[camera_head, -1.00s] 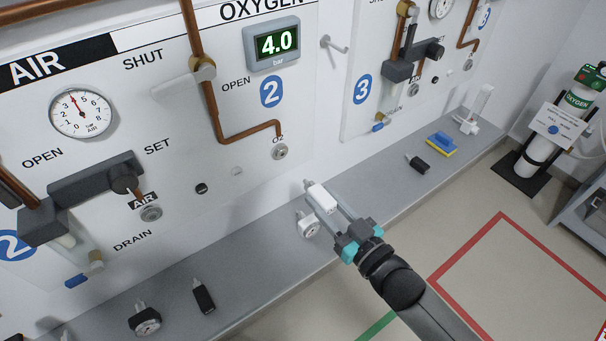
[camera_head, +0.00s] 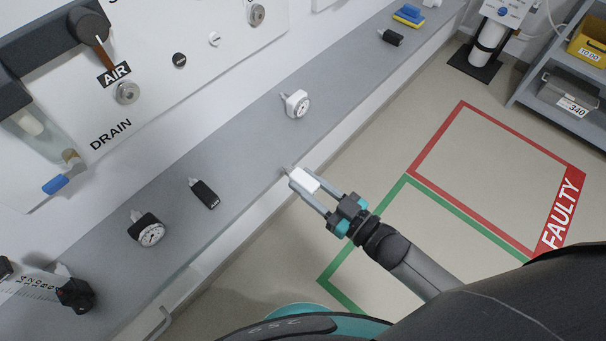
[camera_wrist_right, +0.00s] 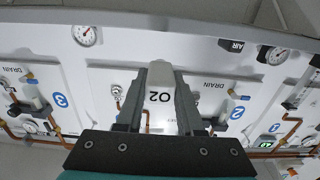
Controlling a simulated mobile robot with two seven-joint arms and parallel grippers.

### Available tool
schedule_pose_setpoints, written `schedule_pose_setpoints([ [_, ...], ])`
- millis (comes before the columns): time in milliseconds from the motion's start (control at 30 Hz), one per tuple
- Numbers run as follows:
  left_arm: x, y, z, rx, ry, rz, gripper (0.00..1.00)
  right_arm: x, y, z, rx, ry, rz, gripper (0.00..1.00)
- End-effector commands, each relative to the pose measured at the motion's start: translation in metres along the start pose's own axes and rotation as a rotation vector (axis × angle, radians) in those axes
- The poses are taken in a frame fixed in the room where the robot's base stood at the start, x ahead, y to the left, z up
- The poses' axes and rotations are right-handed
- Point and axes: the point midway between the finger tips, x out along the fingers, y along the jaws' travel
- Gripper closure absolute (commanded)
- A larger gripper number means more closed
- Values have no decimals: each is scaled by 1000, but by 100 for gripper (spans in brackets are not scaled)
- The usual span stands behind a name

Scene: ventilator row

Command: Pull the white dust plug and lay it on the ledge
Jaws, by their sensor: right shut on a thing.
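My right gripper (camera_head: 308,187) is shut on a white block-shaped piece (camera_head: 304,180) with a thin metal tip. In the right wrist view this piece (camera_wrist_right: 161,98) stands between the fingers and reads "O2". In the head view it overlaps the ledge's front edge; its height is unclear. A small white round plug (camera_head: 214,39), possibly the dust plug, is on the wall panel beside a black one (camera_head: 179,60). The grey ledge (camera_head: 245,128) runs below the panel. My left gripper is not in view.
On the ledge are a white gauge (camera_head: 296,104), a black block (camera_head: 204,194), a black gauge (camera_head: 147,229), another black block (camera_head: 391,37) and a blue-yellow item (camera_head: 408,15). The ledge between the white gauge and the nearer black block is bare. Floor markings show beyond its edge.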

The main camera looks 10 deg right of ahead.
Motion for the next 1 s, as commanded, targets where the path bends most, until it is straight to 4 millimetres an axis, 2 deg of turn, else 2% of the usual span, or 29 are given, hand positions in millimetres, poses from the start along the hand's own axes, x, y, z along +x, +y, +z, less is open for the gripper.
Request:
schedule_pose_setpoints([
  [367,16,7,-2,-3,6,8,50,39,0,5,-1,4,-1,100],
  [1000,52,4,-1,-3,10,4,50,115,0,13,-2,4,-1,100],
])
